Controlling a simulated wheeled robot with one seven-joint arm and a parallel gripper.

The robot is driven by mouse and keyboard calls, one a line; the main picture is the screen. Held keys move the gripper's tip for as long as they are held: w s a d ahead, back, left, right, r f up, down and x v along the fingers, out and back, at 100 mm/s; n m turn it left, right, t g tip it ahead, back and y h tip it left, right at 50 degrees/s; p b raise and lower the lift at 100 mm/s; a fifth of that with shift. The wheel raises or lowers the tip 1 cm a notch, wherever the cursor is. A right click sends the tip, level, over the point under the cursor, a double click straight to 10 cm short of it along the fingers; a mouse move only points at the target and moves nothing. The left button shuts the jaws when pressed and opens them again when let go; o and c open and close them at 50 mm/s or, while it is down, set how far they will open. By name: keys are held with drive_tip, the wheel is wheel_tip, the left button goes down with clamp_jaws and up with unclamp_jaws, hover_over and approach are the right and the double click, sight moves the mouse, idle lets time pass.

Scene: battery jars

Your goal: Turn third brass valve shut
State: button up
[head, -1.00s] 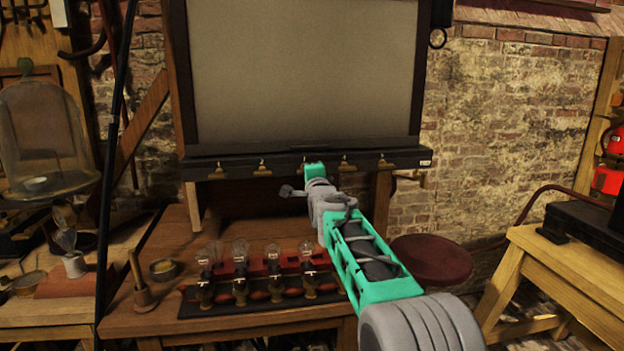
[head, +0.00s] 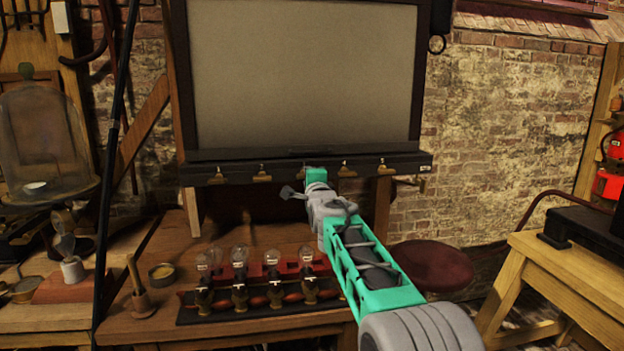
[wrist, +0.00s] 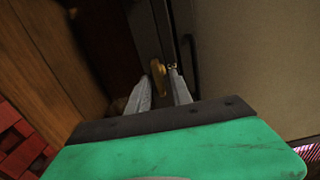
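A row of small brass valves runs along the black ledge (head: 230,167) under the big grey panel. Two show left of my arm, with the second valve (head: 262,173) nearest it. The fourth valve (head: 345,169) and fifth valve (head: 383,167) show to the right. The third valve's place is hidden behind my gripper in the head view. In the wrist view a brass valve (wrist: 158,72), by position the third, sits between the tips of my gripper (wrist: 160,77). The two grey fingers stand apart on either side of it. I cannot tell whether they touch it.
Several glass bulbs stand on a dark board (head: 290,311) on the wooden bench below my arm. A red stool (head: 432,266) and a wooden table (head: 560,252) stand to the right. A glass dome (head: 42,140) is at the far left.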

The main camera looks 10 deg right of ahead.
drive_tip(key=shift+o, duration=0.3)
drive_tip(key=s+b, duration=0.1)
drive_tip(key=s, duration=0.6)
drive_tip(key=shift+s, duration=0.4)
drive_tip(key=s+f+n+g+p, duration=0.4)
drive_tip(key=s+n+g+p, duration=0.1)
drive_tip(key=s, duration=0.8)
drive_tip(key=s+f+n+g+p, duration=0.5)
drive_tip(key=s+n+p, duration=0.1)
drive_tip(key=s, duration=0.8)
drive_tip(key=s+f+n+g+p, duration=0.4)
drive_tip(key=s+n, duration=0.3)
drive_tip(key=s, duration=0.7)
drive_tip(key=shift+f+g+p, duration=0.4)
drive_tip(key=shift+f+p, duration=0.05)
drive_tip(key=shift+p, duration=0.3)
